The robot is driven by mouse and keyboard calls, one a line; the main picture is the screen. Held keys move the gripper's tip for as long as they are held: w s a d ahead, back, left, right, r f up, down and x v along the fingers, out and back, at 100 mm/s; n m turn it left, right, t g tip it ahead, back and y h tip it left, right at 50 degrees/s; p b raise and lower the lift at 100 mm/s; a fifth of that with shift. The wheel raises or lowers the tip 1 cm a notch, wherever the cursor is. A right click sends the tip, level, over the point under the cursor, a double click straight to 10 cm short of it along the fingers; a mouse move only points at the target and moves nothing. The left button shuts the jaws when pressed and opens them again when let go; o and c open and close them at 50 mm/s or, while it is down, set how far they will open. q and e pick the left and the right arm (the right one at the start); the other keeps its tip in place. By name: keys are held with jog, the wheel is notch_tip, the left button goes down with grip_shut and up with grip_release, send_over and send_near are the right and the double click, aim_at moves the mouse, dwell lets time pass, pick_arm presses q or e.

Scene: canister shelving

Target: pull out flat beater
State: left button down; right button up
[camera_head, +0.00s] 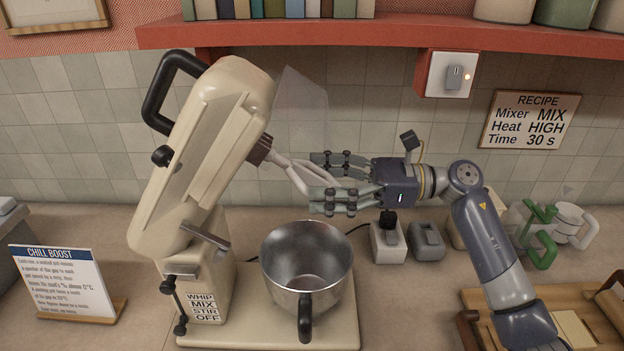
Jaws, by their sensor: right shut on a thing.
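The cream stand mixer (205,150) stands left of centre with its head tilted up. The pale flat beater (293,172) points from the brown hub (261,150) on the mixer head toward the right and down. My right gripper (318,178) reaches in from the right, and its fingers are closed around the beater's outer part. The beater's far end is partly hidden by the fingers. I cannot tell whether the beater's shaft is still seated in the hub. A steel bowl (285,270) with a black handle sits on the mixer base below. My left gripper is not in view.
A red shelf (400,38) runs above the arm. Small appliances (428,242), green-handled cups (540,250) and a wooden tray (480,297) stand right. A chill boost sign (62,283) stands left.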

jog(key=d+f+b, duration=0.1)
jog(key=d+b, duration=0.1)
jog(key=d+f+b, duration=0.2)
jog(key=shift+d, duration=0.1)
dwell(0.7)
